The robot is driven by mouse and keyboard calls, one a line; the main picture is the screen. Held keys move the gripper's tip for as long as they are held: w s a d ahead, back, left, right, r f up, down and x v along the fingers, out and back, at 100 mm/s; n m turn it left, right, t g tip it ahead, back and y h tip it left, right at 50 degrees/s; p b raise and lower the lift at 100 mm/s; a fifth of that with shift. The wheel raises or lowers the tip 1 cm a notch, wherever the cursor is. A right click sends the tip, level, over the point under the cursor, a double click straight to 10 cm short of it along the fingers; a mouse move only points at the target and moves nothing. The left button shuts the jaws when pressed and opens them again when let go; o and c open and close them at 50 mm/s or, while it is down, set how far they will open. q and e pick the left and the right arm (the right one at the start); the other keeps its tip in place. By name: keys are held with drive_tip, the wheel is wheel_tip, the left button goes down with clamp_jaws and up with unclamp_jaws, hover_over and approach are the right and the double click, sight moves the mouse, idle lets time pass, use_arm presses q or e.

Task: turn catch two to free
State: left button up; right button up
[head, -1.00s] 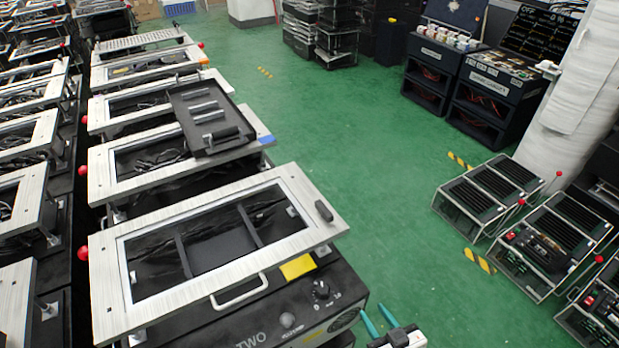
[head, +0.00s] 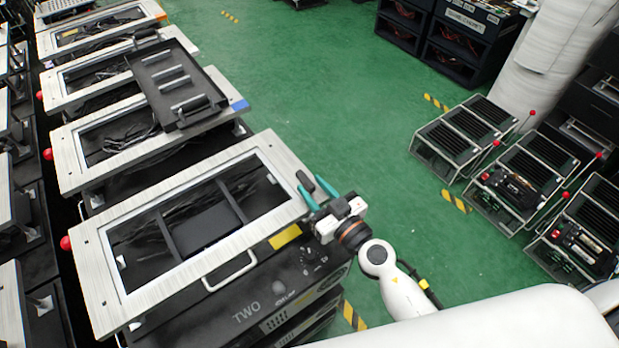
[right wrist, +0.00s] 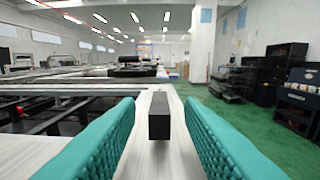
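The unit marked TWO (head: 245,315) has a brushed-metal framed lid (head: 95,258) at the front left in the head view. A small black block, which looks like its catch (head: 304,181), sits on the lid's right-hand rim, lengthwise along that edge. My right gripper (head: 318,193) has its teal fingers apart at that rim corner, close to the block. In the right wrist view the black catch (right wrist: 159,116) stands centred between the two open fingers (right wrist: 160,105), with a gap on each side. My left gripper is not in view.
Below the rim are a yellow label (head: 285,237), a silver handle (head: 230,271) and a round knob (head: 307,256). A black tray (head: 160,70) lies across the lids behind. Green floor (head: 340,110) is clear to the right, before slatted racks (head: 470,125).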

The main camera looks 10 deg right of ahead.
drive_tip(key=shift+x, duration=1)
drive_tip(key=shift+c, duration=0.2)
clamp_jaws()
